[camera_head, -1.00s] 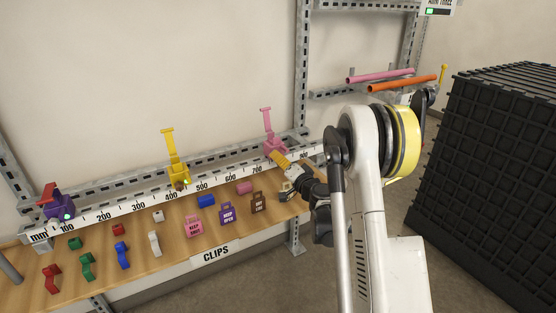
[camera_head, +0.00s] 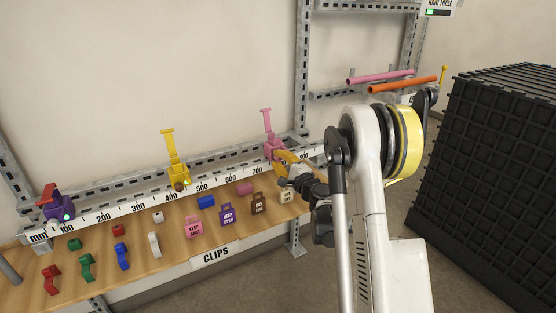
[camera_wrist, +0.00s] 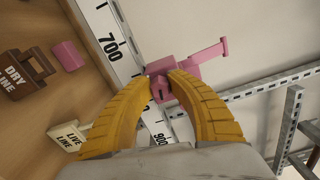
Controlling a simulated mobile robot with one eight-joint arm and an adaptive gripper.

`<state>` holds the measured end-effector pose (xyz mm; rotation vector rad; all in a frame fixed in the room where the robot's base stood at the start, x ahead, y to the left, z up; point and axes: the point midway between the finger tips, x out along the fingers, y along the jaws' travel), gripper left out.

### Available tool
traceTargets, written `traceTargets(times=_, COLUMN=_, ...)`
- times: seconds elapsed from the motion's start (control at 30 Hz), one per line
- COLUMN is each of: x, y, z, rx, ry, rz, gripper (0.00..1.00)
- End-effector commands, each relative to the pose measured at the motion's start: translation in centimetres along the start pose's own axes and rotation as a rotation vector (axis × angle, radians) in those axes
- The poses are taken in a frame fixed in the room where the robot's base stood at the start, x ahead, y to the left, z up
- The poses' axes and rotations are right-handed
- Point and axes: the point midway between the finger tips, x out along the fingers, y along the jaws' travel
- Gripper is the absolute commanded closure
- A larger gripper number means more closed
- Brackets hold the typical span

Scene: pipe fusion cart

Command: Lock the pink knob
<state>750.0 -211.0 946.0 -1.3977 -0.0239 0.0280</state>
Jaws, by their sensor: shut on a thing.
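The pink clamp (camera_head: 272,148) stands on the ruler rail near the 700–800 marks, with its lever (camera_head: 266,120) standing upright. In the wrist view the pink clamp body (camera_wrist: 190,72) has its lever pointing up and right. The pink knob (camera_wrist: 160,88), with a dark slot in its face, sits on the clamp's near side. My gripper (camera_wrist: 162,84) has its two yellow fingers shut on the pink knob, one tip on each side. In the head view my gripper (camera_head: 279,156) reaches the clamp's front from the right, and its fingers partly cover the knob.
A yellow clamp (camera_head: 175,160) and a purple clamp (camera_head: 60,205) stand further left on the ruler rail (camera_head: 135,208). Several coloured clips and tags lie on the wooden shelf. A cream LIVE LINE tag (camera_wrist: 68,135) lies close to my left finger in the wrist view.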

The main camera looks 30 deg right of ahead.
Motion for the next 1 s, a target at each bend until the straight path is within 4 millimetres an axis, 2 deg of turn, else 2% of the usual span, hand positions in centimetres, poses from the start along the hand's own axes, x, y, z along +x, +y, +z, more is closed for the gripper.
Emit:
traceTargets(times=0.3, x=0.05, y=-0.07, z=0.05, rx=0.079, ry=-0.001, rz=0.0, gripper=1.0)
traceTargets(times=0.73, x=0.05, y=-0.08, z=0.05, rx=0.085, ry=-0.001, rz=0.0, gripper=1.0)
traceTargets(times=0.77, x=0.05, y=-0.08, z=0.05, rx=0.085, ry=-0.001, rz=0.0, gripper=0.71)
traceTargets(times=0.8, x=0.05, y=-0.07, z=0.05, rx=0.085, ry=-0.001, rz=0.0, gripper=0.58)
traceTargets(times=1.0, x=0.02, y=-0.05, z=0.03, rx=0.084, ry=-0.001, rz=0.0, gripper=0.57)
